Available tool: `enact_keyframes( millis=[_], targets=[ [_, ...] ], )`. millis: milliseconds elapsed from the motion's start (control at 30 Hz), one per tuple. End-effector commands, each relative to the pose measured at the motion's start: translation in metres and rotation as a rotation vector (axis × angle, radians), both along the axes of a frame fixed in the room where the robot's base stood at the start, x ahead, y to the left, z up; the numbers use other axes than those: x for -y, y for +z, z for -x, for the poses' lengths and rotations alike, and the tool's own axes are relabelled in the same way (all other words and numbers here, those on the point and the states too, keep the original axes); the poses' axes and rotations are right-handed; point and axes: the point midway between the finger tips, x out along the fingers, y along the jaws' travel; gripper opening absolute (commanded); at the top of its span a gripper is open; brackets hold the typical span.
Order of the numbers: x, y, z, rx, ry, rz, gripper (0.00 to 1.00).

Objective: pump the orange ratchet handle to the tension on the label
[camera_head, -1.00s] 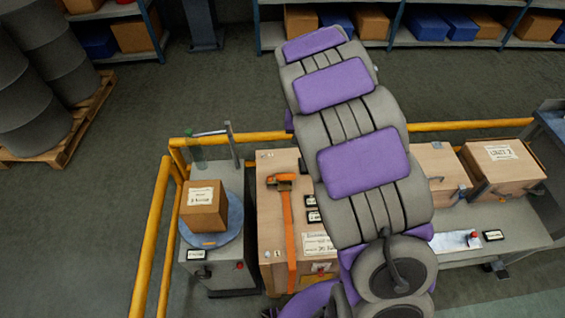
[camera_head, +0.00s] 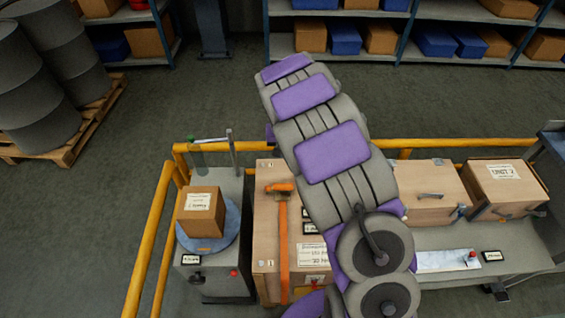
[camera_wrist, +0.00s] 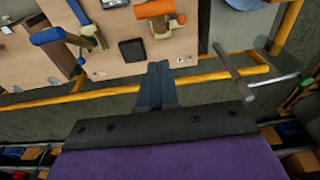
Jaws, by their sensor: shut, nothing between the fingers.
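The orange ratchet handle (camera_head: 280,187) lies at the top of an orange strap (camera_head: 284,245) that runs down a wooden crate (camera_head: 265,215). In the wrist view the orange handle (camera_wrist: 155,8) shows at the top edge, beyond my fingertips and apart from them. My gripper (camera_wrist: 161,64) is shut and empty, over the yellow rail near the crate. The head view does not show my gripper; my grey and purple arm covers the crate's right part. A white label (camera_head: 312,254) is on the crate, its text too small to read.
A blue-handled part (camera_wrist: 47,36) sits left of the orange handle in the wrist view. A yellow rail (camera_head: 150,240) surrounds the crate and a stand with a small carton (camera_head: 200,212). Two more crates (camera_head: 430,190) stand at right. Open floor lies behind the rail.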

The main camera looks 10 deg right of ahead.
Motion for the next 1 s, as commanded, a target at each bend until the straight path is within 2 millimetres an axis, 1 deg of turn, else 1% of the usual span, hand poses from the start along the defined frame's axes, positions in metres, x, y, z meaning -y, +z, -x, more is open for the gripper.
enact_keyframes(
  millis=[400,500,700,833,1000],
  targets=[
    [0.002,-0.079,-0.007,-0.004,0.001,0.001,0.0],
    [0.001,-0.097,-0.005,-0.007,0.0,-0.001,0.0],
    [-0.002,-0.114,0.011,-0.005,0.0,0.0,0.0],
    [-0.003,-0.119,0.015,-0.003,0.0,-0.001,0.0],
    [-0.003,-0.121,0.016,-0.001,0.001,0.0,0.0]
  ],
)
